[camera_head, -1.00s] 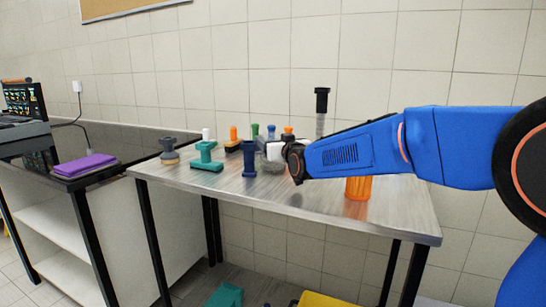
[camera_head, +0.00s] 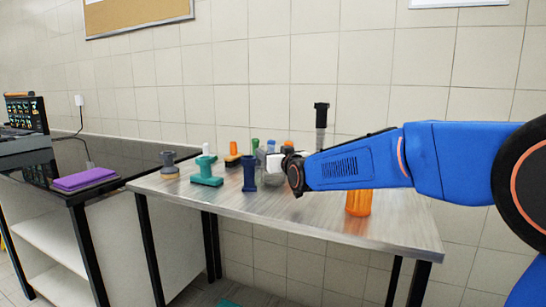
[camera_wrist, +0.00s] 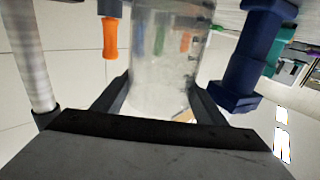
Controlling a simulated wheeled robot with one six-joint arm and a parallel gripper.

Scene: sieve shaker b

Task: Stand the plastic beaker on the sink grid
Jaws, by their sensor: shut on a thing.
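The clear plastic beaker (camera_wrist: 165,45) fills the middle of the wrist view, between the two dark fingers of my gripper (camera_wrist: 160,98). My gripper is shut on it. In the head view my gripper (camera_head: 276,163) is over the back of the grey table, and the beaker (camera_head: 271,171) shows only as a faint clear shape, partly hidden by the gripper. I cannot tell whether the beaker touches the tabletop. No sink grid is in view.
On the table (camera_head: 225,210) stand a teal tool (camera_head: 206,175), a navy tool (camera_head: 249,174), a grey knob-like piece (camera_head: 169,163), an orange cup (camera_head: 358,202) and a black-topped column (camera_head: 321,115). A dark counter at left holds a purple cloth (camera_head: 86,179).

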